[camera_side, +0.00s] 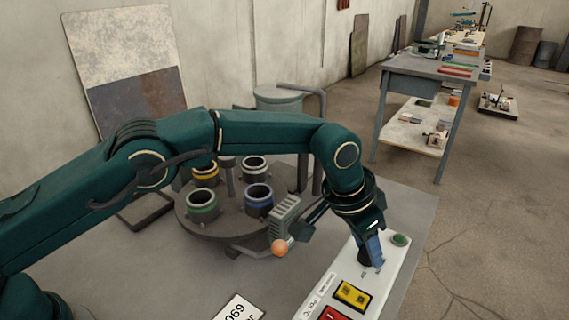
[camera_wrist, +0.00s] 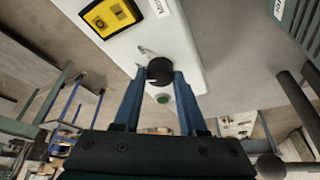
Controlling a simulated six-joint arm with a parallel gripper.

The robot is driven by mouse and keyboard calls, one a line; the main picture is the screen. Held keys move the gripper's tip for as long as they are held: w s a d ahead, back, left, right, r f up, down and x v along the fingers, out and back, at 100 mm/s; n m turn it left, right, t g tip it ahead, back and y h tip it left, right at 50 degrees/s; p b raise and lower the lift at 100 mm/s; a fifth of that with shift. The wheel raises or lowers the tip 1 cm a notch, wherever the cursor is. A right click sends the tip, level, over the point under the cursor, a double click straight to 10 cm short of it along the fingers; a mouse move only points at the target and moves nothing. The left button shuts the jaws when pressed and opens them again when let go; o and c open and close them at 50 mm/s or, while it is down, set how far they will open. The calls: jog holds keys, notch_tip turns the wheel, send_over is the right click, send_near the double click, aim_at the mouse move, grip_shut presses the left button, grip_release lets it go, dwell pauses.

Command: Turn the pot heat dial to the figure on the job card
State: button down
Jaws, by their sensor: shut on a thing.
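A black round heat dial (camera_wrist: 160,70) sits on a pale control panel (camera_side: 392,262). My gripper (camera_side: 371,253) points down at the panel. In the wrist view its two blue fingers (camera_wrist: 158,78) are shut on the dial, one on each side. In the side view the fingers partly hide the dial (camera_side: 364,260). A short pointer mark shows beside the dial in the wrist view; I cannot read its setting. A white job card (camera_side: 238,308) lies on the table, cut off by the bottom edge; its figure looks like 069, but the angle makes it unsure.
The panel also has a green button (camera_side: 400,240), a yellow switch (camera_side: 352,295) and a red control (camera_side: 333,314). A turntable (camera_side: 232,220) with several colour-banded cups stands left of my gripper. A grey ribbed part with an orange ball (camera_side: 279,247) is near it.

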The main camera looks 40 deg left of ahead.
jog(key=shift+d+n+t+y, duration=0.15)
jog(key=shift+n+y, duration=0.3)
jog(key=shift+n, duration=0.65)
jog(key=shift+n+t+y, duration=0.25)
jog(key=shift+n+y, duration=0.2)
jog(key=shift+n, duration=0.65)
jog(key=shift+s, duration=0.1)
jog(key=shift+c, duration=2.3)
grip_release()
jog(key=shift+v, duration=2.55)
